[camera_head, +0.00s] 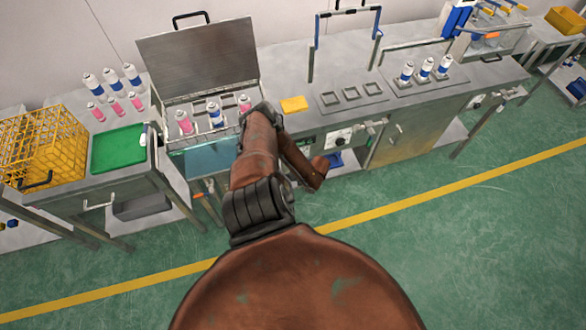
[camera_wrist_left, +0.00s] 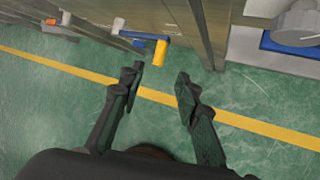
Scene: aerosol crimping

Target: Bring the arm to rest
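My left gripper (camera_wrist_left: 160,78) is open and empty in the left wrist view. Its two dark fingers stand apart above the green floor, close to the front of the workbench. In the head view a rusty brown arm of mine rises through the middle and reaches up in front of the bench. The gripper itself cannot be made out there. My right gripper does not show in either view.
A steel bench (camera_head: 300,118) runs across the back, bearing an open-lidded bath (camera_head: 205,158) with cans in it. A yellow wire basket (camera_head: 40,148) and a green mat (camera_head: 118,148) lie left. White-and-blue cans (camera_head: 426,67) stand right. The green floor (camera_head: 480,240) in front is clear.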

